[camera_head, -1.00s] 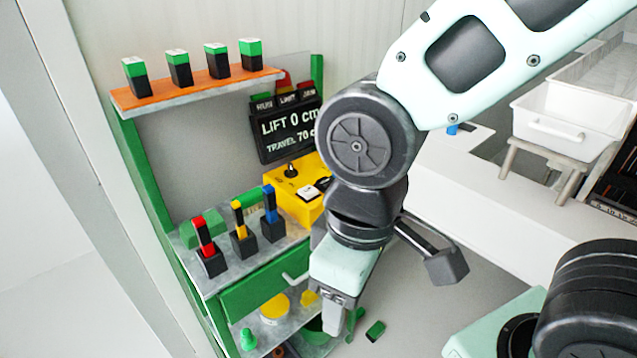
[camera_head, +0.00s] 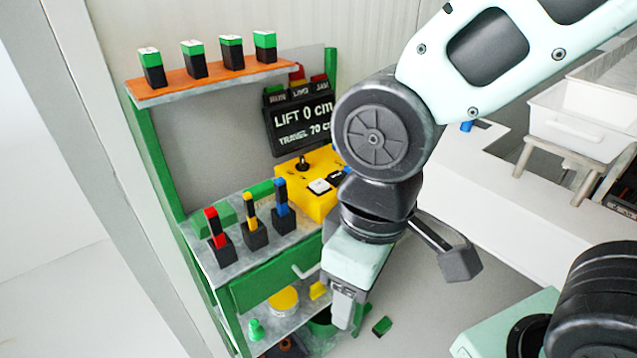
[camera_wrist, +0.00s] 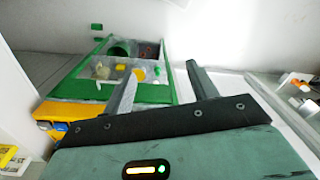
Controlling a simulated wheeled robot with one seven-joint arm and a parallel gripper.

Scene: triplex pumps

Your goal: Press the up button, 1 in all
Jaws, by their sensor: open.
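A yellow control box (camera_head: 317,205) sits on the right end of the green workbench's top. It has a black joystick (camera_head: 303,166), a white button (camera_head: 319,187) and a darker button (camera_head: 337,178) beside my arm. I cannot read which button is up. My gripper (camera_head: 345,308) hangs in front of the bench, below and to the right of the box, pointing down and touching nothing visible. In the wrist view its two fingers (camera_wrist: 162,88) are spread and empty. The yellow box (camera_wrist: 50,112) shows there at the left, partly behind the gripper body.
A black display (camera_head: 303,125) behind the box reads "LIFT 0 cm" and "TRAVEL 70". Several coloured-handled tools in black holders (camera_head: 252,235) stand left of the box. An orange shelf (camera_head: 212,80) holds several green-topped blocks. A green piece (camera_head: 382,326) lies on the floor.

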